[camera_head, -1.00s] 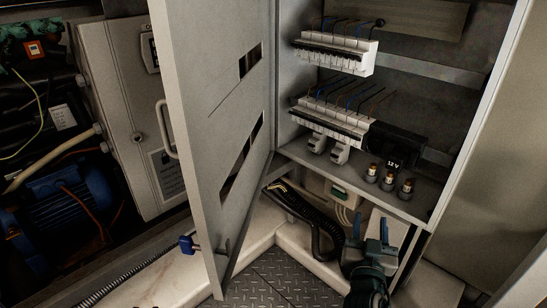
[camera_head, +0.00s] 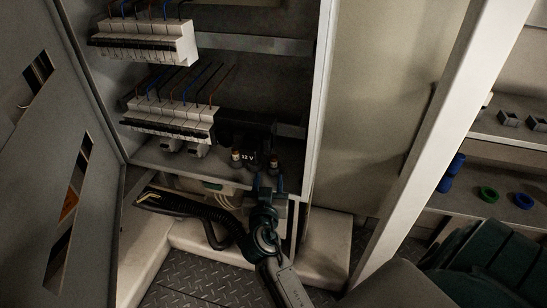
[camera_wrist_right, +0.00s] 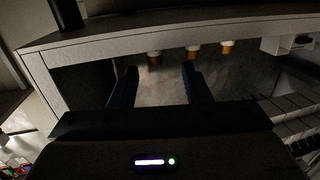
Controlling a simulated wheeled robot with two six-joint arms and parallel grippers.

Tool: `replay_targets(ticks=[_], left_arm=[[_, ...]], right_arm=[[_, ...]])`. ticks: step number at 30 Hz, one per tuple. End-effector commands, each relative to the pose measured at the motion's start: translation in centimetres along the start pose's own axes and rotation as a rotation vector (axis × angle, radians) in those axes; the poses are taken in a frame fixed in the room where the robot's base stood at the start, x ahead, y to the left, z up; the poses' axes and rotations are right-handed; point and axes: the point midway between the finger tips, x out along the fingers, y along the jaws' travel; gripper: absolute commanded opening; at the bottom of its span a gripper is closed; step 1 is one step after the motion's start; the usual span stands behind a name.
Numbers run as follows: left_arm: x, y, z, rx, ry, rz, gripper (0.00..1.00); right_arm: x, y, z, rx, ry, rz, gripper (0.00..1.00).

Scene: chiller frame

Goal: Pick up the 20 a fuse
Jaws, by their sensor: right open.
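Several small cylindrical fuses stand on the cabinet's lower shelf, beside the black 12 V unit (camera_head: 247,138). One fuse (camera_head: 236,156) shows clearly in the head view; another (camera_head: 273,161) is partly behind my gripper. The right wrist view shows three white-and-orange fuses, a left one (camera_wrist_right: 154,56), a middle one (camera_wrist_right: 193,51) and a right one (camera_wrist_right: 228,47). Their ratings are not readable, so I cannot tell which is 20 A. My right gripper (camera_head: 267,182) is open and empty at the shelf's front edge, fingers towards the fuses. My left gripper is not in view.
Rows of white breakers (camera_head: 172,117) with wires sit left of the fuses. The open cabinet door (camera_head: 40,170) stands at left. A black corrugated hose (camera_head: 185,208) lies below the shelf. A side rack (camera_head: 500,185) with blue and green rings is at right.

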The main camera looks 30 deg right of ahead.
Motion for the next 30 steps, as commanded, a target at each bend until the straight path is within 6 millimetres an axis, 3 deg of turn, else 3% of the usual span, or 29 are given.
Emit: replay_targets(ticks=[4, 13, 21, 30], left_arm=[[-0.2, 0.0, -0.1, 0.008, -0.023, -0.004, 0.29], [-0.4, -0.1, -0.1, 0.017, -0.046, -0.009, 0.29], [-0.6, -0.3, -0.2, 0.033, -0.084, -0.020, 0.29], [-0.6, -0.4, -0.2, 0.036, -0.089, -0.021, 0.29]], right_arm=[[2.4, 0.0, -0.2, -0.004, 0.004, -0.001, 0.43], [4.9, 0.3, 0.0, -0.003, 0.002, 0.000, 0.43], [8.6, 0.9, 0.4, -0.003, 0.002, 0.000, 0.43], [9.2, 0.9, 0.5, -0.001, 0.000, 0.000, 0.43]])
